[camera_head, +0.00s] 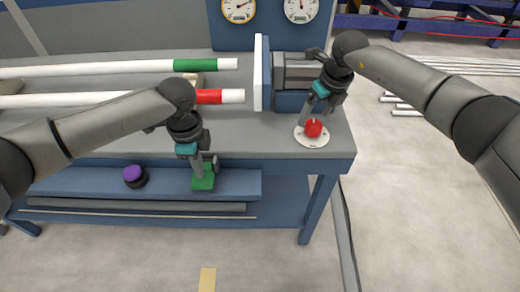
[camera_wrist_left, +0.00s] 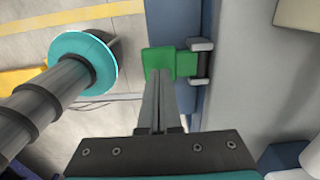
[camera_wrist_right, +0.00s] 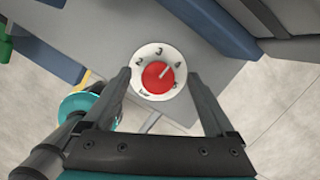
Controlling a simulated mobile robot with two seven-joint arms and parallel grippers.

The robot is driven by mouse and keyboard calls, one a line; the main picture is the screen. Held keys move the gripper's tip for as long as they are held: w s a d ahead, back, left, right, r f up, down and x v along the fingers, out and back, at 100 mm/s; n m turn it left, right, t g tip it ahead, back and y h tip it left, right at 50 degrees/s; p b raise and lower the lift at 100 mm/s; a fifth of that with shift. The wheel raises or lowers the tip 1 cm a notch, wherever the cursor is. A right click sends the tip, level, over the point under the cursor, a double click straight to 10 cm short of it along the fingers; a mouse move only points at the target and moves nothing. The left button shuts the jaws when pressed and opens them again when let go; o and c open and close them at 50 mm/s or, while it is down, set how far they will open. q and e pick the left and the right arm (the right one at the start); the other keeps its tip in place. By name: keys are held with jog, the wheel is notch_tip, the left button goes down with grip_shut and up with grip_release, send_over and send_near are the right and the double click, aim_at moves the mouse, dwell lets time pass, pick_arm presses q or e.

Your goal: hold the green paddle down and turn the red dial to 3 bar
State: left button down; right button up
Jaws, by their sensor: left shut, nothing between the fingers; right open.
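The green paddle (camera_head: 204,184) sticks out from the front of the bench's blue rail; it also shows in the left wrist view (camera_wrist_left: 186,64). My left gripper (camera_head: 200,173) is shut and empty, its tips over the paddle and seemingly on it. How far the paddle is pressed I cannot tell. The red dial (camera_head: 313,128) sits on a round white scale (camera_wrist_right: 159,50) at the bench's right corner. In the right wrist view the dial (camera_wrist_right: 156,80) lies between the open fingers of my right gripper (camera_wrist_right: 160,76), apart from both. Its white mark points up-right, towards 4.
A purple-topped knob (camera_head: 134,176) is left of the paddle. Pipes with green (camera_head: 195,65) and red (camera_head: 209,97) bands lie on the bench behind my left arm. Two gauges (camera_head: 239,8) are at the back. A blue-and-grey vise-like block (camera_head: 292,88) stands close behind the dial.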

aim_at(314, 125)
jog(key=m+h, duration=0.1)
jog(key=m, duration=0.5)
jog(key=shift+m+h, duration=0.9)
jog(key=shift+m, duration=1.9)
jog(key=shift+f, duration=0.1)
jog(key=shift+s+f, duration=0.15)
jog(key=shift+f, duration=1.7)
jog(key=shift+c, duration=0.3)
jog(key=c, duration=1.1)
